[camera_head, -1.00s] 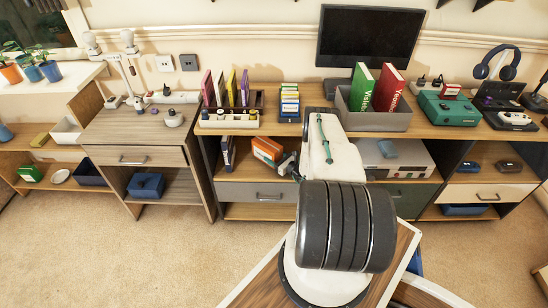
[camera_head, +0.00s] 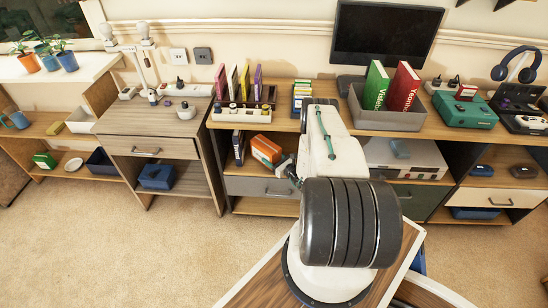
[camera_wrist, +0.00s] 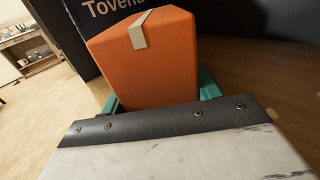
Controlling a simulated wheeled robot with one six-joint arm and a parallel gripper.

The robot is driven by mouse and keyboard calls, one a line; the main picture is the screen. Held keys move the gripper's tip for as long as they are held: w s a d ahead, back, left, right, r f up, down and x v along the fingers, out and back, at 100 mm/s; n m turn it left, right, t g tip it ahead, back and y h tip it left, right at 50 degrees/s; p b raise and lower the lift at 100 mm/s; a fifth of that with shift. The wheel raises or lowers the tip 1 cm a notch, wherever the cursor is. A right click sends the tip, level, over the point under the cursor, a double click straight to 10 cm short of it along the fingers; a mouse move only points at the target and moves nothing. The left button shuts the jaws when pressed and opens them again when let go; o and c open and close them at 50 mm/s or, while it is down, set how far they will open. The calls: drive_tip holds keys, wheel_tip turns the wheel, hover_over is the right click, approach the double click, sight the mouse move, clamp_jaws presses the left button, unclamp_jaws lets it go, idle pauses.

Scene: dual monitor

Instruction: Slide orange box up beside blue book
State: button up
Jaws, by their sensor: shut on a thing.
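The orange box (camera_head: 266,149) with a pale strip stands upright on the open shelf of the middle cabinet. My gripper (camera_head: 281,164) reaches into this shelf from the right and is shut on the box. In the wrist view the orange box (camera_wrist: 145,62) sits between the green fingers, whose tips it partly hides. The dark blue book (camera_head: 238,146) stands upright left of the box. In the wrist view the blue book (camera_wrist: 92,14) with white lettering is close behind the box. The head view shows a narrow gap; I cannot tell if they touch.
The shelf board (camera_wrist: 245,95) is bare to the right of the box in the wrist view. A dark panel (camera_wrist: 245,25) stands behind. A grey drawer (camera_head: 262,187) lies below the shelf. A white device (camera_head: 405,158) stands in the bay to the right.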

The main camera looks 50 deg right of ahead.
drive_tip(key=shift+a, duration=0.1)
drive_tip(key=o, duration=1.2)
drive_tip(key=s, duration=0.7)
drive_tip(key=shift+s, duration=0.35)
